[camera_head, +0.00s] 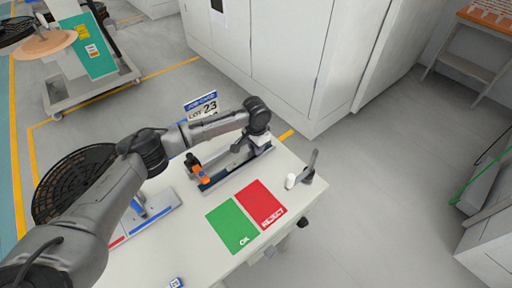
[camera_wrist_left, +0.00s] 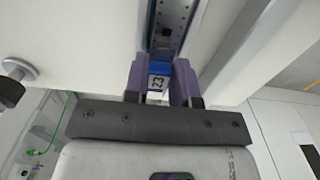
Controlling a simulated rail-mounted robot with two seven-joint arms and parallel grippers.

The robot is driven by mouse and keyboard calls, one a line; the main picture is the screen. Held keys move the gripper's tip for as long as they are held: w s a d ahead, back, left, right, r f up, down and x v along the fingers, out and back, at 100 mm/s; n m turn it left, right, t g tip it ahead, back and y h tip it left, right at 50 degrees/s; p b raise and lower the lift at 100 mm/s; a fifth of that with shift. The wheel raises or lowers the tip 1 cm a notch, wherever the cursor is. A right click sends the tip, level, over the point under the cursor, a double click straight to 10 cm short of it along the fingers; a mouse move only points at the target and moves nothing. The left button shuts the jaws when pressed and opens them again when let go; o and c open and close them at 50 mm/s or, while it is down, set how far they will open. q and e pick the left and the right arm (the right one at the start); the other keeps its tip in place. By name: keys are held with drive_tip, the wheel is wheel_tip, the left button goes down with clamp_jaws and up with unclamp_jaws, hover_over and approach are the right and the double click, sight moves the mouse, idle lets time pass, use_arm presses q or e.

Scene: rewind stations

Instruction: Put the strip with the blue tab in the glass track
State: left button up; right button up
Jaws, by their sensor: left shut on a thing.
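My left gripper (camera_head: 262,142) is over the far end of a long narrow fixture (camera_head: 238,172) on the white table. This fixture appears to be the glass track; its glass cannot be made out. In the left wrist view the purple fingers (camera_wrist_left: 163,86) are shut on a blue tab (camera_wrist_left: 160,69) with a white label reading 23. The strip below the tab is mostly hidden. The fixture (camera_wrist_left: 172,28) runs away beyond the fingers, roughly in line with the tab. I cannot tell whether the strip touches it. My right gripper is not in view.
An orange-and-black part (camera_head: 202,175) stands at the fixture's near end. A green OK mat (camera_head: 232,226) and red REJECT mat (camera_head: 260,206) lie in front. A small white piece (camera_head: 290,181) and a grey upright holder (camera_head: 310,168) stand right. A job card (camera_head: 201,106) stands behind.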

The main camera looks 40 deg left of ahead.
use_arm(q)
drive_tip(key=shift+f, duration=0.1)
drive_tip(key=shift+f+p, duration=0.35)
drive_tip(key=shift+p, duration=0.1)
drive_tip(key=shift+f, duration=0.1)
drive_tip(key=o, duration=0.5)
drive_tip(key=shift+c, duration=0.2)
drive_tip(key=o, duration=0.4)
drive_tip(key=shift+a, duration=0.15)
drive_tip(key=shift+o, duration=0.2)
